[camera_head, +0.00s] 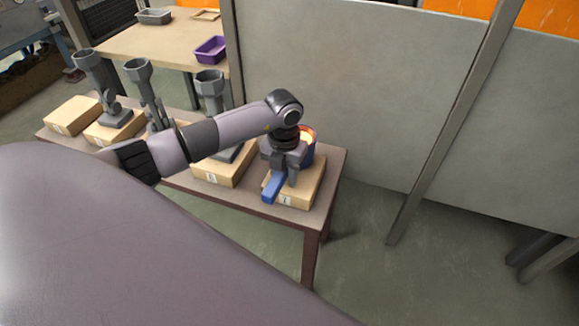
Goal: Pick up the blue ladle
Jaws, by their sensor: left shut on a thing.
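The blue ladle (271,190) is on a cardboard box at the right end of the brown table. Its blue handle sticks out toward the front, and its bowl at the back has a glowing orange inside. My left gripper (284,177) reaches down from above and is shut on the handle. The gripper hides part of the ladle, so I cannot tell whether it touches the box. My right gripper is not in view.
Several grey stands with cups (209,84) stand on boxes along the table (323,196), left of the ladle. A wooden table behind holds a purple tray (210,49) and a grey tray (154,17). Grey panels (330,90) rise behind. Floor at the right front is clear.

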